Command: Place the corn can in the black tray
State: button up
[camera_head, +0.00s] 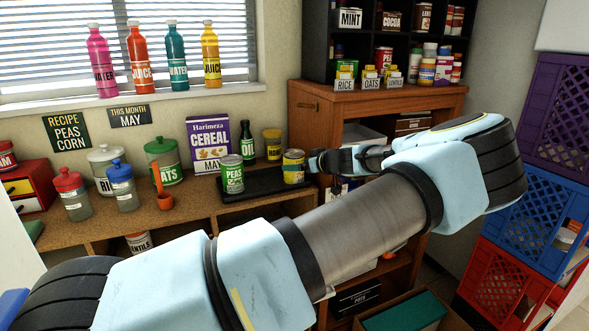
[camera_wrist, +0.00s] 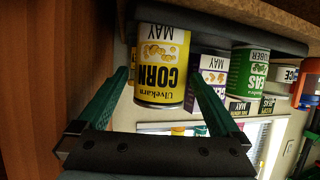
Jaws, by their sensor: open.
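The corn can (camera_head: 293,166), yellow and white, stands upright at the right end of the black tray (camera_head: 262,187) on the wooden counter. The wrist view is upside down; there the corn can (camera_wrist: 162,65) shows its label and appears to rest on the tray (camera_wrist: 215,34). My gripper (camera_head: 314,161) is just right of the can. Its green fingers (camera_wrist: 159,77) are open, one on each side of the can in the wrist view. I cannot tell whether they touch it. A green peas can (camera_head: 232,174) stands on the tray's left part.
A cereal box (camera_head: 209,143), an oil bottle (camera_head: 246,142) and a yellow jar (camera_head: 272,144) stand behind the tray. Plastic crates (camera_head: 550,210) are stacked at far right.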

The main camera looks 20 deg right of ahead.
jog(key=b+v, duration=0.2)
jog(key=v, duration=0.6)
jog(key=shift+s+b, duration=0.25)
jog(key=shift+b, duration=0.1)
jog(key=shift+r, duration=0.1)
